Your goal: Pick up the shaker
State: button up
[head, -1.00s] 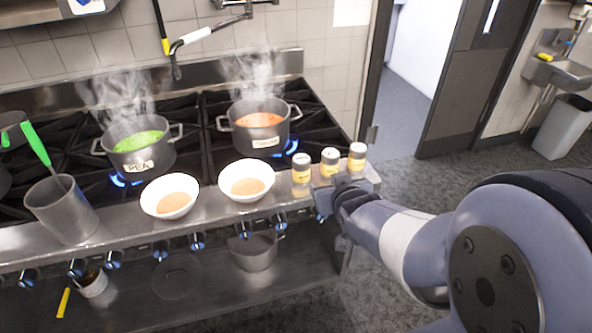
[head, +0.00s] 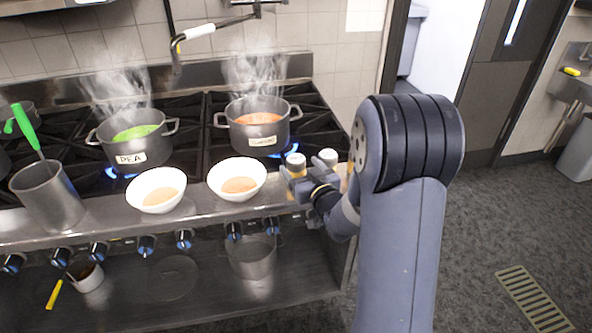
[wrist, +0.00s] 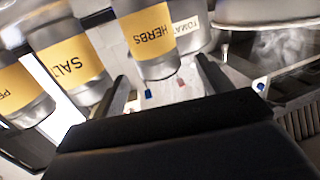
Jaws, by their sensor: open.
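Several shakers with yellow labels stand on the stove's front ledge. In the wrist view they read HERBS (wrist: 150,38), SALT (wrist: 75,60) and one starting with PE (wrist: 20,92). In the head view, the left shaker (head: 296,161) and middle shaker (head: 328,157) show their pale tops; my arm mostly hides the right one. My gripper (head: 313,184) is open at the left shaker. In the wrist view my gripper (wrist: 165,85) has a finger on each side of the HERBS shaker's lower part. I cannot tell whether the fingers touch it.
A white bowl (head: 237,190) stands left of the shakers, with another bowl (head: 156,202) beyond it. A steaming tomato pot (head: 258,140) and a pea pot (head: 133,155) sit on the burners. A metal container (head: 47,190) stands far left.

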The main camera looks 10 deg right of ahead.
aim_at(293, 158)
jog(key=shift+p+x, duration=0.95)
jog(key=shift+x, duration=2)
jog(key=shift+f, duration=0.15)
jog(key=shift+c, duration=0.4)
jog(key=c, duration=1.1)
